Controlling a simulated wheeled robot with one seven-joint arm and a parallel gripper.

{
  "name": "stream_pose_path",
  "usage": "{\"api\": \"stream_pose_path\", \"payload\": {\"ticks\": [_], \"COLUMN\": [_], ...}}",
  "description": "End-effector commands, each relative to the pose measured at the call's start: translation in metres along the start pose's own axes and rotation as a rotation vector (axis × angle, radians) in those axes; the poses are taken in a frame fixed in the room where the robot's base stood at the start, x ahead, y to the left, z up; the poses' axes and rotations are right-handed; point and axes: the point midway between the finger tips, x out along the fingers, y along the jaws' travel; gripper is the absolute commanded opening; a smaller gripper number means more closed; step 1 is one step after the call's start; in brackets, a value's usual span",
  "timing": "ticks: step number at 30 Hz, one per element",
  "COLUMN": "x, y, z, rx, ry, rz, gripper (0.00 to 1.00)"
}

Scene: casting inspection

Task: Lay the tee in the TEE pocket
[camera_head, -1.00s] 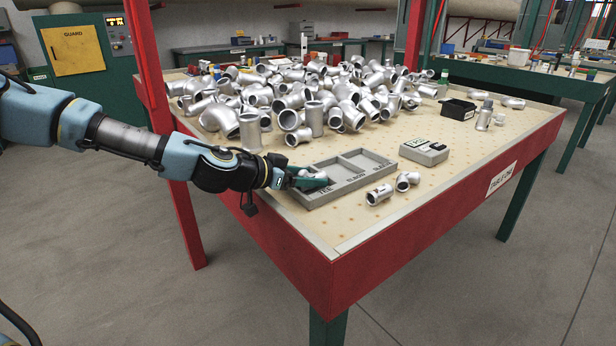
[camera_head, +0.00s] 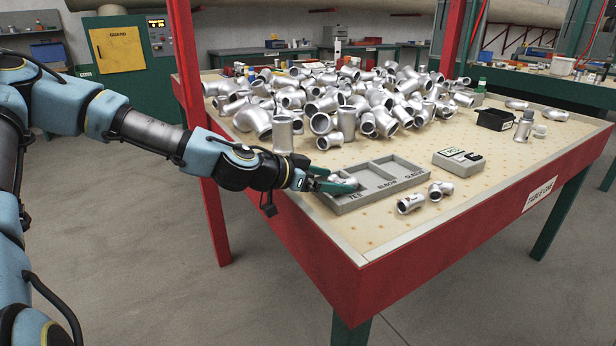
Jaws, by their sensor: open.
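A grey tray (camera_head: 376,199) lies on the table with three pockets in a row, labelled TEE, ELBOW and a third whose label is hard to read. A silver pipe fitting, which looks like the tee (camera_head: 344,182), lies at the TEE pocket at the tray's left end. My gripper (camera_head: 337,187), with green fingers, is low over that pocket, open, with its fingers around the fitting. The fingers hide part of the fitting, so I cannot tell if it lies flat. The other two pockets look empty.
A large heap of silver fittings (camera_head: 340,100) fills the back of the table. Two small fittings (camera_head: 410,203) (camera_head: 440,189) lie right of the tray's front edge. The front right tabletop is clear.

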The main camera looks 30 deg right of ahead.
Motion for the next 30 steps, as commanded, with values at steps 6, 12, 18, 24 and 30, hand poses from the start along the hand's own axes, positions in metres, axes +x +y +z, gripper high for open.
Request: {"api": "stream_pose_path", "payload": {"ticks": [6, 12, 18, 24, 30], "x": [-0.05, -0.066, -0.08, -0.092, -0.097], "y": [-0.001, -0.001, 0.0, 0.0, 0.0], "z": [0.001, -0.006, -0.006, -0.003, -0.001], "rx": [0.0, 0.001, 0.002, 0.002, 0.0], "ry": [-0.001, -0.004, -0.002, -0.002, 0.0], "rz": [-0.004, -0.002, -0.001, -0.002, 0.001], "gripper": [0.99, 0.99, 0.99, 0.99, 0.99]}}
